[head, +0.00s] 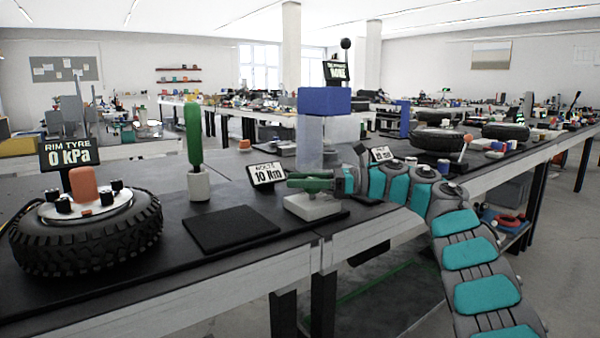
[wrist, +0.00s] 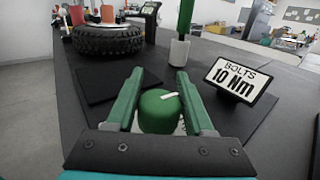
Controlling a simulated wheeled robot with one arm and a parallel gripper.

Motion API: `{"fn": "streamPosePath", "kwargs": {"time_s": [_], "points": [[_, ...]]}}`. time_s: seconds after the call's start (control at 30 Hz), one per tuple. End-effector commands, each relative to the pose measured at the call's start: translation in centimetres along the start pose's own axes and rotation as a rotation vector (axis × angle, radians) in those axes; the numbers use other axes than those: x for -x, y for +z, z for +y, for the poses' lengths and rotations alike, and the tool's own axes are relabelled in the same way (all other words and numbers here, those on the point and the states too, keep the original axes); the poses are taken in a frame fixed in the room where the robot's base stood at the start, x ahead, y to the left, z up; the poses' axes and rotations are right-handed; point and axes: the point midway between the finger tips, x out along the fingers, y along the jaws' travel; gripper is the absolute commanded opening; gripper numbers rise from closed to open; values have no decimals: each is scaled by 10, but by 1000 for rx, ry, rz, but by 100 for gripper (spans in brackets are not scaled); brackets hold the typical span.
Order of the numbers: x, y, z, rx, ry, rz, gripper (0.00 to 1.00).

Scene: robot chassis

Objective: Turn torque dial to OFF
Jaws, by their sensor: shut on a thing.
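The torque dial (wrist: 160,112) is a round green knob with a white pointer mark on top. In the wrist view it sits between the two green fingers of my gripper (wrist: 158,92), which is shut on it. In the head view my gripper (head: 308,181) reaches in from the right, over the dial's pale base (head: 312,206). The dial itself is mostly hidden by the fingers there. A small sign (head: 267,174) behind it reads "BOLTS 10 Nm"; it also shows in the wrist view (wrist: 240,83). Any OFF mark is not visible.
A green-handled tool (head: 194,135) stands upright in a white holder (head: 198,185). A flat black mat (head: 230,229) lies left of the dial. A blue block (head: 324,100) stands behind my gripper.

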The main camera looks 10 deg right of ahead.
Motion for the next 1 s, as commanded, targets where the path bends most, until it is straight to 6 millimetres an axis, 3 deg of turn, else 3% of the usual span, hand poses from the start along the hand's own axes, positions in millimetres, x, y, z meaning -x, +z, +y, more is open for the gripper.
{"fn": "streamPosePath", "kwargs": {"time_s": [0.93, 0.97, 1.0], "points": [[-1, -2, 2, -2, 74, 3, 0], [-1, -2, 2, -2, 74, 3, 56], [-1, -2, 2, -2, 74, 3, 60]]}}
